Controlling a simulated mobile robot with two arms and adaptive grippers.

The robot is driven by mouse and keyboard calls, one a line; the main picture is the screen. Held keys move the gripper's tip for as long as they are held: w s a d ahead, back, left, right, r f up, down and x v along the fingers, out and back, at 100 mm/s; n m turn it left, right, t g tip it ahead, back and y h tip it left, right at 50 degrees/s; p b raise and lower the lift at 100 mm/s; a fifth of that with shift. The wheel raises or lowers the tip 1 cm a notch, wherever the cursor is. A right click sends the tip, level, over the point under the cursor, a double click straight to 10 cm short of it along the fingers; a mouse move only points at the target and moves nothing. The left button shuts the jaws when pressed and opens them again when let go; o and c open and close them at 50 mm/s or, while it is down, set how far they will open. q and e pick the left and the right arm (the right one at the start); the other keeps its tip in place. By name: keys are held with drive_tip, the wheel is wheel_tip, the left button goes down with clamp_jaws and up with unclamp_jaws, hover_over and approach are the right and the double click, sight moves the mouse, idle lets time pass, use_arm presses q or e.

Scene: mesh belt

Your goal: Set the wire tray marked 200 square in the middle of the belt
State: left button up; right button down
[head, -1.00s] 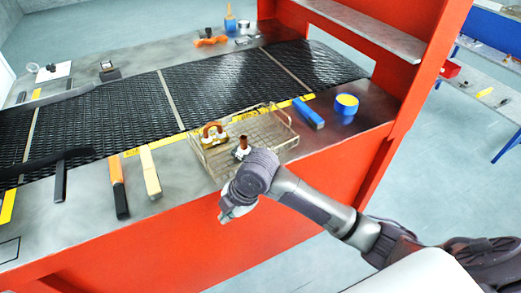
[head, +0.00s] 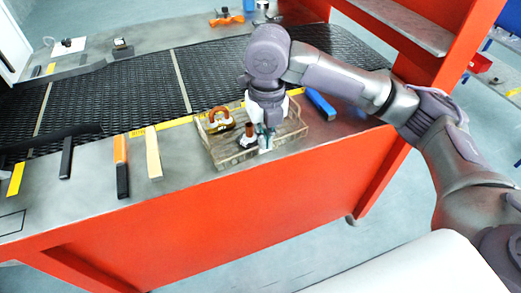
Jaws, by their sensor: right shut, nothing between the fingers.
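A wire tray (head: 228,161) sits on the grey front ledge, beside the black mesh belt (head: 140,85) rather than on it. I cannot read a mark on it. Inside it stand an orange-brown arched-handle piece (head: 220,119) and a dark piece with a brown post (head: 248,137). My right gripper (head: 266,146) points down at the tray's front right part, close to the dark piece. It is shut with nothing held. The arm hides part of the tray's back side. My left gripper is not in view.
A blue block (head: 320,104) lies right of the tray. An orange-and-black tool (head: 121,165) and a pale wooden bar (head: 153,152) lie to its left. A yellow strip (head: 176,123) edges the belt. The belt's middle looks clear. A red frame post stands at right.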

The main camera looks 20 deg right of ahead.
sight(260, 160)
drive_tip(key=f, duration=0.3)
drive_tip(key=f+p, duration=0.1)
drive_tip(key=f, duration=0.5)
drive_tip(key=shift+w+d+f+p, duration=0.15)
drive_tip(key=shift+d+f+p, duration=0.1)
drive_tip(key=shift+d+p, duration=0.1)
drive_tip(key=w, duration=0.2)
drive_tip(key=shift+w+a+r+p, duration=0.15)
drive_tip(key=shift+w+p, duration=0.2)
drive_tip(key=shift+p, duration=0.05)
drive_tip(key=shift+w, duration=0.6)
